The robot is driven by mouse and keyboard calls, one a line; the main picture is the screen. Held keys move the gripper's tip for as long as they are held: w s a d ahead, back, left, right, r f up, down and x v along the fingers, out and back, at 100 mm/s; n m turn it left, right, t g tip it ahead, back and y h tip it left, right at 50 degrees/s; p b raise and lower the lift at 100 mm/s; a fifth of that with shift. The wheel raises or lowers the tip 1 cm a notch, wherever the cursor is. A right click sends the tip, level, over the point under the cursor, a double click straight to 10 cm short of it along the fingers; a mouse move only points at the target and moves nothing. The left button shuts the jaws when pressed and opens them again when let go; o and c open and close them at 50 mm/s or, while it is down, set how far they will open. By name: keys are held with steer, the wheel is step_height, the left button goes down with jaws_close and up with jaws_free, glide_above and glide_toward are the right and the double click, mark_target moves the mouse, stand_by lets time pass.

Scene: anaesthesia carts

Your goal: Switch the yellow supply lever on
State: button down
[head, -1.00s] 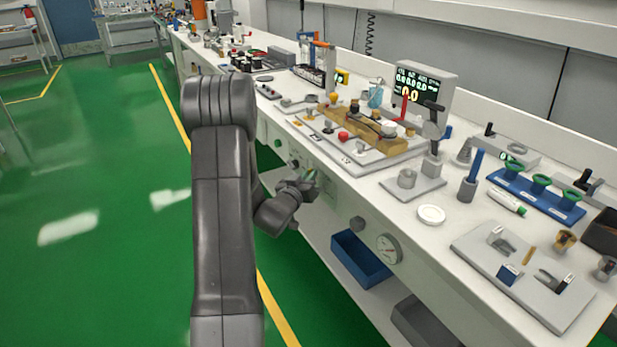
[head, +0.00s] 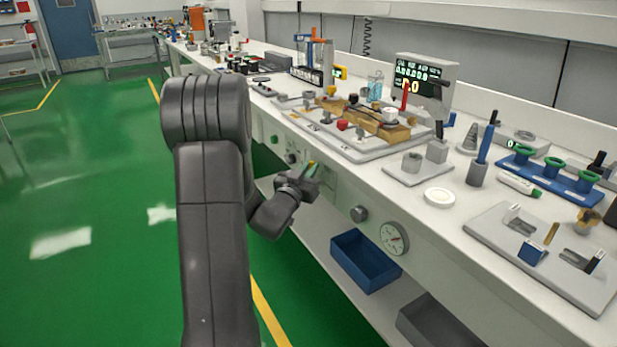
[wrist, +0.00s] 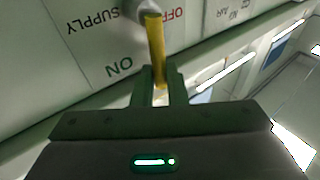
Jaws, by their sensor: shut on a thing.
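The yellow supply lever (wrist: 155,48) shows in the wrist view on the bench's white front panel, with its grey hub at the top of the picture. The panel reads SUPPLY on the left, ON at lower left and OFF on the right of the lever. My gripper (wrist: 161,88) is shut on the lever's free end, with one finger on each side. In the head view my gripper (head: 312,174) is at the front of the bench, below the worktop edge; a small yellow bit shows at its fingertips.
A round gauge (head: 394,238) and a grey knob (head: 358,213) are on the panel to the right. A blue bin (head: 363,262) sits on the shelf below. The worktop above holds a monitor (head: 425,84) and many small parts. Green floor is free to the left.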

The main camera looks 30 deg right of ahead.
steer(key=c, duration=1.5)
jaws_free()
steer(key=shift+o, duration=0.2)
steer(key=v, duration=1.3)
steer(key=shift+s+a+p, duration=0.25)
steer(key=shift+a+p, duration=0.05)
steer(key=x, duration=1.3)
steer(key=shift+w+d, duration=0.3)
